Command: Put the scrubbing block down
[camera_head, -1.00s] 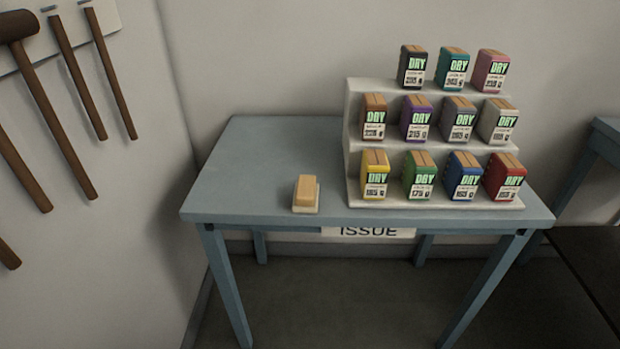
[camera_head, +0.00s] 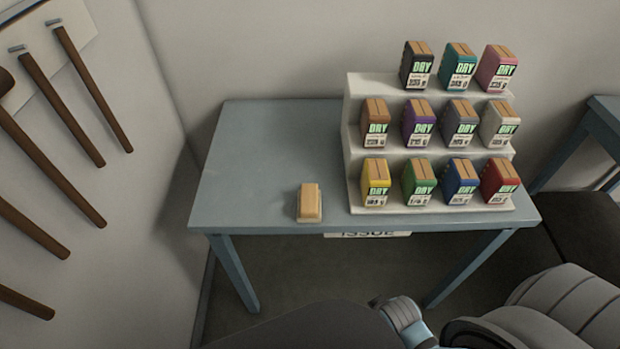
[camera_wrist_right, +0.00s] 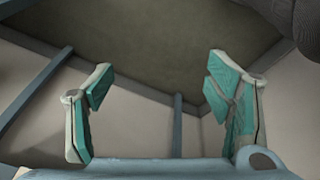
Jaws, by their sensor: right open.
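The scrubbing block (camera_head: 310,201), a tan block on a paler base, rests on the blue-grey table (camera_head: 255,160) near its front edge. It stands left of the stepped white rack, apart from it. My right gripper (camera_wrist_right: 158,82) shows in the right wrist view with its two teal-padded fingers spread wide and nothing between them. The block does not show in that view. In the head view parts of my right arm come in at the bottom right, below the table's front edge. My left gripper is not in view.
The white stepped rack (camera_head: 350,135) on the table's right holds several coloured boxes marked DRY. An ISSUE sign (camera_head: 368,235) hangs under the front edge. The table's left half is clear around the block. Wooden-handled tools (camera_head: 68,105) hang on the left wall.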

